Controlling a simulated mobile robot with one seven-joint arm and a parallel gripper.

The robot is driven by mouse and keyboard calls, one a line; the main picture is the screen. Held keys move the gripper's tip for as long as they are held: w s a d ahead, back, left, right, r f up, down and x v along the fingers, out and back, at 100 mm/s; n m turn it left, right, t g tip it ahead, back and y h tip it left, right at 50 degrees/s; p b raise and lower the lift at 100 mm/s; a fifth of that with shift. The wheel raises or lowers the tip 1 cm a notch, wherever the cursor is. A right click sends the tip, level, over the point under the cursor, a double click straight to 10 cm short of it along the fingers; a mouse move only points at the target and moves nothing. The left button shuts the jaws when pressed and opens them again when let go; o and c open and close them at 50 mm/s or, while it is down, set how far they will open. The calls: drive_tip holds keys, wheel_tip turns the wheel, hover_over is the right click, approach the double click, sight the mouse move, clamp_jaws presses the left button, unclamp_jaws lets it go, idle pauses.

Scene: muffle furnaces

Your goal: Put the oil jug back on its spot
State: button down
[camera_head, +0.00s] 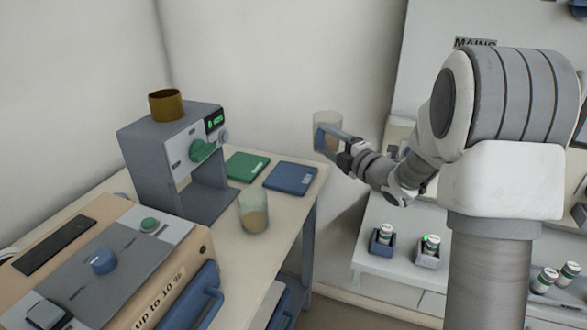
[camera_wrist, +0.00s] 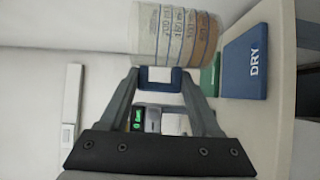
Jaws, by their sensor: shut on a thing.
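A clear jug (camera_head: 327,121) with brownish contents is held in the air beyond the right end of the bench. In the wrist view the jug (camera_wrist: 172,32) shows printed marks on its wall, and its blue handle (camera_wrist: 160,79) lies between my fingers. My gripper (camera_head: 343,146) is shut on that handle; it also shows in the wrist view (camera_wrist: 159,84). A green pad (camera_head: 247,166) and a blue pad (camera_head: 291,178) lie bare on the bench. The blue pad reads DRY in the wrist view (camera_wrist: 258,62). No marked jug spot can be made out for certain.
A similar clear vessel (camera_head: 254,213) with brownish contents stands near the bench edge. A grey machine (camera_head: 158,160) with a brown cup (camera_head: 166,105) on top stands behind it. A tan and grey unit (camera_head: 110,262) fills the front left. A lower shelf (camera_head: 385,255) holds small canisters.

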drive_tip(key=shift+w+a+f+b, duration=0.55)
drive_tip(key=shift+w+a+f, duration=0.15)
drive_tip(key=shift+a+f, duration=1.05)
drive_tip(key=shift+w+a+f+b, duration=0.55)
drive_tip(key=shift+w+a+f, duration=0.2)
drive_tip(key=shift+a+f, duration=0.95)
drive_tip(key=shift+w+a+f+b, duration=0.55)
drive_tip(key=shift+w+a+f, duration=0.15)
drive_tip(key=shift+a+f, duration=1)
drive_tip(key=shift+d+f, duration=0.1)
drive_tip(key=shift+f, duration=0.2)
drive_tip(key=shift+c, duration=0.5)
unclamp_jaws()
drive_tip(key=shift+r, duration=0.1)
